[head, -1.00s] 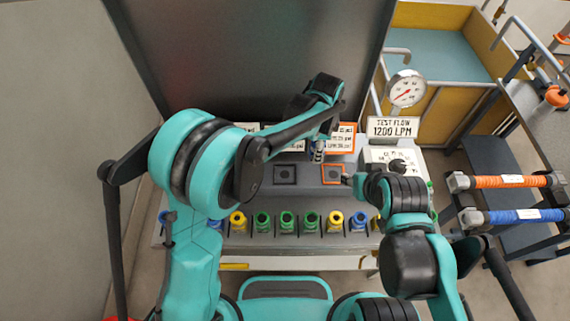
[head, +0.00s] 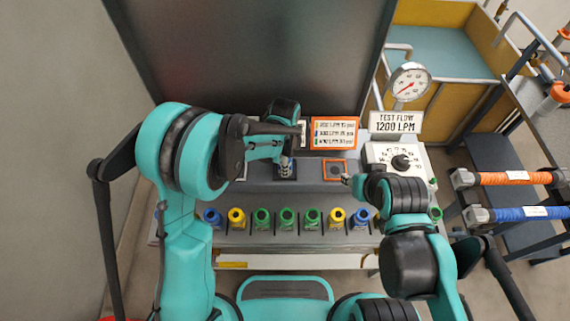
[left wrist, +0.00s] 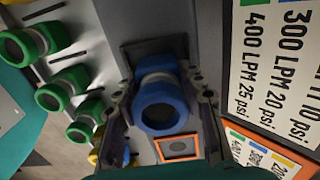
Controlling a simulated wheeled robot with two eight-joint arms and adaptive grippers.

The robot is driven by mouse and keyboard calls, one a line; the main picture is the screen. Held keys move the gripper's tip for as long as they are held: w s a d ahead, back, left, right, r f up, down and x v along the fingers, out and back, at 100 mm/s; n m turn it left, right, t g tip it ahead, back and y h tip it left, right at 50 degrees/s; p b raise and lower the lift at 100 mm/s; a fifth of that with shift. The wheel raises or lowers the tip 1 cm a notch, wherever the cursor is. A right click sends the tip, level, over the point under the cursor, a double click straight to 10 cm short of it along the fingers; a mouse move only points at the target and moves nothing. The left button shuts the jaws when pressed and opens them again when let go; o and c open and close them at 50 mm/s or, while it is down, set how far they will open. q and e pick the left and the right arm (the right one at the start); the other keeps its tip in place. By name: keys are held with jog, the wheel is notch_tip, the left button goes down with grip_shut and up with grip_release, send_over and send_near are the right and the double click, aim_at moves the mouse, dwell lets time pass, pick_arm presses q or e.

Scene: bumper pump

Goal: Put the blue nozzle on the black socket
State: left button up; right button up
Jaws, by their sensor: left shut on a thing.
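My left gripper (head: 286,172) is shut on a blue nozzle (left wrist: 160,104), which it holds by the sides. The nozzle's round open end faces the wrist camera. In the left wrist view it is in front of a dark square socket (left wrist: 142,47), which it partly covers. In the head view the gripper is over the black socket plate (head: 293,179), left of the orange-framed socket (head: 335,170). I cannot tell whether the nozzle touches the socket. My right gripper (head: 347,180) is just below the orange-framed socket; its fingers are too small to read.
A row of blue, yellow and green nozzles (head: 287,218) stands along the bench front. An orange-bordered label card (head: 334,133) is behind the sockets. A dial box (head: 398,160), a flow sign (head: 396,122) and a gauge (head: 410,83) stand to the right.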

pick_arm(q)
jog(key=shift+f, duration=0.15)
jog(key=o, duration=1.4)
jog(key=shift+c, duration=0.2)
jog(key=shift+r, duration=0.2)
